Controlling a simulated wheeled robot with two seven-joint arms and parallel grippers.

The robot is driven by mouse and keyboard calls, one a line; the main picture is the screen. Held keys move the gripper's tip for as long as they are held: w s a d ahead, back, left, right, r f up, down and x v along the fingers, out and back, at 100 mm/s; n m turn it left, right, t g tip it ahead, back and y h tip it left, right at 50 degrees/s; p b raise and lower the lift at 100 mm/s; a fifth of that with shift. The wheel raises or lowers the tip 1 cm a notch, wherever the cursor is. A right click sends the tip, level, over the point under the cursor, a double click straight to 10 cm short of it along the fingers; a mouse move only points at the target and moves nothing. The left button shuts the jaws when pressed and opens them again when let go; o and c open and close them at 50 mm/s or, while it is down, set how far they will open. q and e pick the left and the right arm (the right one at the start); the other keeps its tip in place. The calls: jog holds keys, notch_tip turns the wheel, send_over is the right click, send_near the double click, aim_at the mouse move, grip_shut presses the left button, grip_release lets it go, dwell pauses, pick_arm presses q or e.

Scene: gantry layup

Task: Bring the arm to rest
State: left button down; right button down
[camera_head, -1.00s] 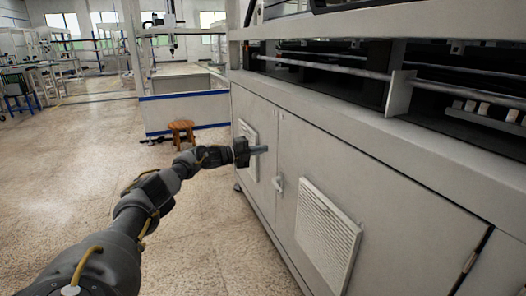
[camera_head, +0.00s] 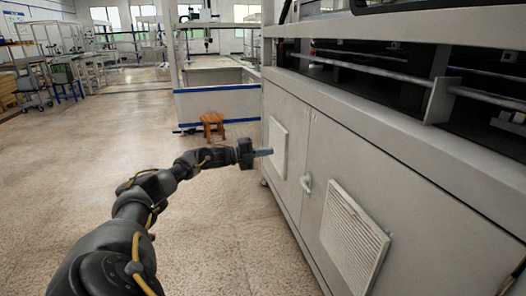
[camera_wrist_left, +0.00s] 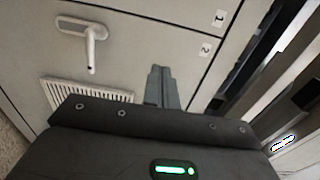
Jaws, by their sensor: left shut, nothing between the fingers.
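My left arm (camera_head: 150,190) reaches forward from the bottom left of the head view. My left gripper (camera_head: 264,152) is shut and empty, and its fingers point right toward the cabinet's grey door front. In the left wrist view the closed fingers (camera_wrist_left: 161,86) show side by side in front of the cabinet panel, with nothing between them. The gap between fingertips and panel is hard to judge. My right gripper is in neither view.
A large grey machine cabinet (camera_head: 400,200) fills the right side. It has a door handle (camera_head: 306,184) and a vent grille (camera_head: 354,236). A wooden stool (camera_head: 213,126) stands beyond the gripper, near a blue-trimmed enclosure (camera_head: 215,105).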

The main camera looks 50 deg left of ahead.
pick_arm(q)
jog(key=shift+s+a, duration=0.3)
jog(key=shift+s, duration=0.3)
